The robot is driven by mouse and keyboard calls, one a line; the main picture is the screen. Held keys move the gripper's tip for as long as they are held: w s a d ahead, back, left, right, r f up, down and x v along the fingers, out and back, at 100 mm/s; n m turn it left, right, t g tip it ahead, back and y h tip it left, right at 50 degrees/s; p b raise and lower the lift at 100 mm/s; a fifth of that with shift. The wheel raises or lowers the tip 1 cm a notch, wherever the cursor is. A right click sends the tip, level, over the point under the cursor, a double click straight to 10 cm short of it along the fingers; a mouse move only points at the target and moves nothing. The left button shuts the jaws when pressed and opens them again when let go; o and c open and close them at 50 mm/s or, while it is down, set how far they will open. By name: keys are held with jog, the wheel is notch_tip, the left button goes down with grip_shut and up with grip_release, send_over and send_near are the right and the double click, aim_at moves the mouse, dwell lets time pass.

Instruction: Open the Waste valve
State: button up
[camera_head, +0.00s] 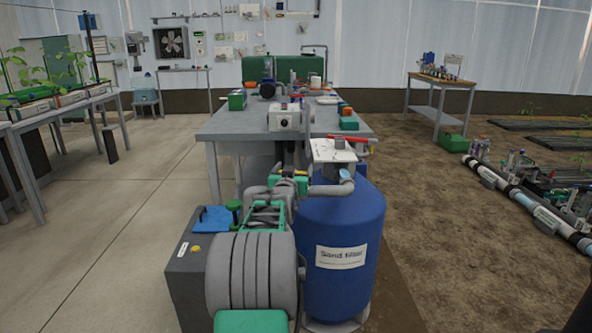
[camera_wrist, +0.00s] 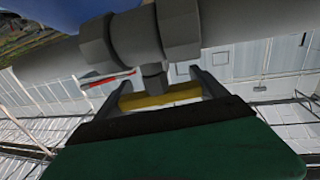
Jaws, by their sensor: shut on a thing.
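In the wrist view, a yellow valve handle (camera_wrist: 160,96) lies crosswise between the two dark fingers of my gripper (camera_wrist: 161,80). My gripper is shut on this handle. A short grey stem joins the handle to a grey valve body (camera_wrist: 137,37) on a thick pipe. No Waste label is readable. In the head view, the pipework stands by the blue sand filter (camera_head: 340,232), and my grey and green arm hides part of it. My fingertips cannot be made out there.
A red handle (camera_head: 362,139) shows near the top of the sand filter, close to a white panel (camera_head: 332,151). A grey workbench (camera_head: 225,127) stands behind. Dark box with a blue item (camera_head: 213,219) stands left of the tank. The floor further left is clear.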

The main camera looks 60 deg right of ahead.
jog(key=shift+w+a+n+t+y, duration=0.15)
jog(key=shift+n+t+y, duration=0.2)
jog(key=shift+n+t, duration=0.35)
jog(key=shift+w+d+n+t+y, duration=0.1)
jog(key=shift+n+t+y, duration=0.3)
jog(key=shift+t, duration=0.5)
jog(key=shift+a, duration=0.1)
jog(key=o, duration=1.3)
jog(key=p+v, duration=0.1)
jog(key=v, duration=0.6)
jog(key=shift+s+a, duration=0.25)
jog(key=shift+a, duration=0.05)
